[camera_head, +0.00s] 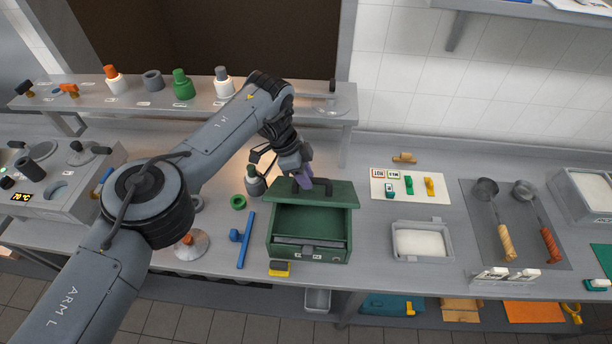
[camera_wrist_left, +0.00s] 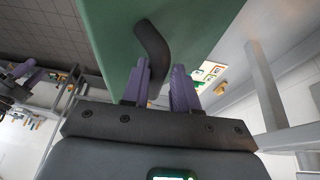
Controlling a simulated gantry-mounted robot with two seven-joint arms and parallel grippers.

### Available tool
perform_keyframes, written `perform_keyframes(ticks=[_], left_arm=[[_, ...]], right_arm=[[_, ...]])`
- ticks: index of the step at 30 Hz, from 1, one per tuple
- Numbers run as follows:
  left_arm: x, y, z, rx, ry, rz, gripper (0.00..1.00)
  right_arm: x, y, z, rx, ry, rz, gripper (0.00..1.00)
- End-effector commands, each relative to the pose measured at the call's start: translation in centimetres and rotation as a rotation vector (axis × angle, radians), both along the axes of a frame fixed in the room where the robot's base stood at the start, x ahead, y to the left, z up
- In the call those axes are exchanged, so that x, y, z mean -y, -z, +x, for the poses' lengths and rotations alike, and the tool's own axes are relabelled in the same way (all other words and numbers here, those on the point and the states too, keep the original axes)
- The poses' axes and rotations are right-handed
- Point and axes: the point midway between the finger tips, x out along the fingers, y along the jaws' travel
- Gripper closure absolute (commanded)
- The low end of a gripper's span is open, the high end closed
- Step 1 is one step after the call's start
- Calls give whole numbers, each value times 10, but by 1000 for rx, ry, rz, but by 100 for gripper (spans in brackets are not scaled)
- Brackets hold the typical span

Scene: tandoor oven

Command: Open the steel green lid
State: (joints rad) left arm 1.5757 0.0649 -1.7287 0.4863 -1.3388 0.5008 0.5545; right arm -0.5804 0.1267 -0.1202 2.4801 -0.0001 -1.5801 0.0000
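The green steel box (camera_head: 273,240) stands on the counter in the head view, its front part open to view. Its green lid (camera_head: 343,194) is swung up toward the back, with a dark handle (camera_head: 322,186) on it. My left gripper (camera_head: 302,182) is at the handle's left end. In the left wrist view, the lid (camera_wrist_left: 112,40) fills the upper middle, and the dark handle (camera_wrist_left: 152,45) runs down between the purple fingers of my left gripper (camera_wrist_left: 160,82), which appear closed around it. My right gripper (camera_wrist_left: 24,76) shows small at the left edge; its opening is unclear.
A blue tool (camera_head: 246,240) and green ring (camera_head: 238,202) lie left of the box. A yellow-and-black block (camera_head: 279,268) lies in front. A white tray (camera_head: 450,242) and a board of small blocks (camera_head: 411,198) are at right. A raised shelf (camera_head: 130,101) with bottles runs behind.

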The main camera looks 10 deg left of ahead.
Motion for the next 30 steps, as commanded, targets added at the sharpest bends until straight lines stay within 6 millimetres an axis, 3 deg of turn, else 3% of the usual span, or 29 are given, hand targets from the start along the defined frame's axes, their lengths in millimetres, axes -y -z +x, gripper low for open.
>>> perform_keyframes(ticks=[1,4,17,30], left_arm=[[-3,4,0,-2,-4,3,67],[-1,2,0,-3,-2,1,54],[-2,-9,0,-3,0,-4,54],[-30,-76,2,0,-1,-1,54]], right_arm=[[0,1,0,0,0,0,57],[0,1,0,0,0,0,57],[-2,2,0,1,6,10,57],[-2,3,0,0,6,9,57]])
